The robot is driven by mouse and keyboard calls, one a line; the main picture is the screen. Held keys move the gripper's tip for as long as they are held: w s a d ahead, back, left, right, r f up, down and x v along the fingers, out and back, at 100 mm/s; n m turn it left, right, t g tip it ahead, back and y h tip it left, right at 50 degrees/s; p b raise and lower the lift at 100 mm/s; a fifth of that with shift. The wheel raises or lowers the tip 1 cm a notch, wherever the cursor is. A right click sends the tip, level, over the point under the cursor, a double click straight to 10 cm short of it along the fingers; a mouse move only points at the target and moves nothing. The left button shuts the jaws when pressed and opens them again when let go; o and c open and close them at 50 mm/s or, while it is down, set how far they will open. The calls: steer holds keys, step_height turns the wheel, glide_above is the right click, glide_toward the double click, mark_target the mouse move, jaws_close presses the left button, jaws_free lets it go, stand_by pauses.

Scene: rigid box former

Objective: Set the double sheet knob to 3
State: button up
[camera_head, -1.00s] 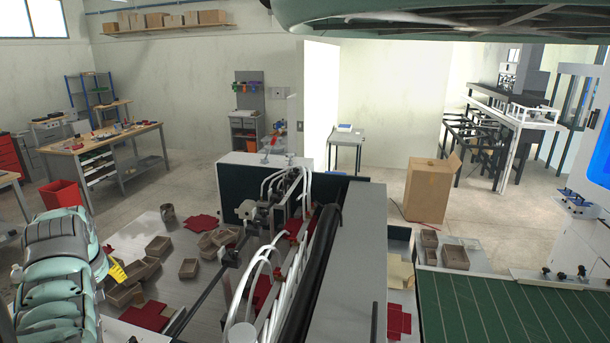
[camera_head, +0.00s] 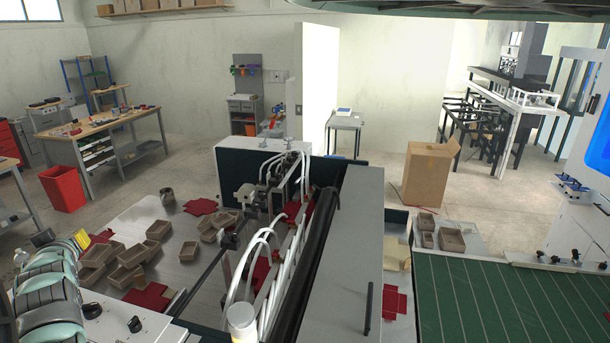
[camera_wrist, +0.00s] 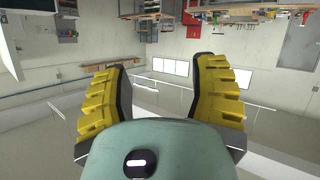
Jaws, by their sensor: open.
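Two dark round knobs, one at the left (camera_head: 93,309) and one at the right (camera_head: 135,324), sit on a light panel (camera_head: 118,318) at the lower left of the head view. I cannot tell which is the double sheet knob, and no scale numbers can be read. My gripper shows only in part in the head view, as a yellow finger (camera_head: 80,238) beyond my pale green arm, above and left of the knobs. In the wrist view my gripper (camera_wrist: 158,72) has its two yellow fingers spread wide with nothing between them. No knob shows there.
The machine's black roller (camera_head: 312,255) and white curved tubes run up the middle. A grey cover (camera_head: 345,260) stands beside them. Brown box trays (camera_head: 128,278) lie on the left bed. A green belt (camera_head: 500,300) is at the lower right. More knobs (camera_head: 577,253) are on the right machine.

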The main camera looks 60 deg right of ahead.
steer(key=s+a+r+t, duration=0.5)
steer(key=r+t, duration=0.2)
steer(key=r, duration=0.2)
steer(key=shift+a+t+h, duration=0.3)
steer(key=shift+a+t, duration=0.05)
steer(key=shift+t, duration=0.05)
steer(key=shift+s, duration=0.15)
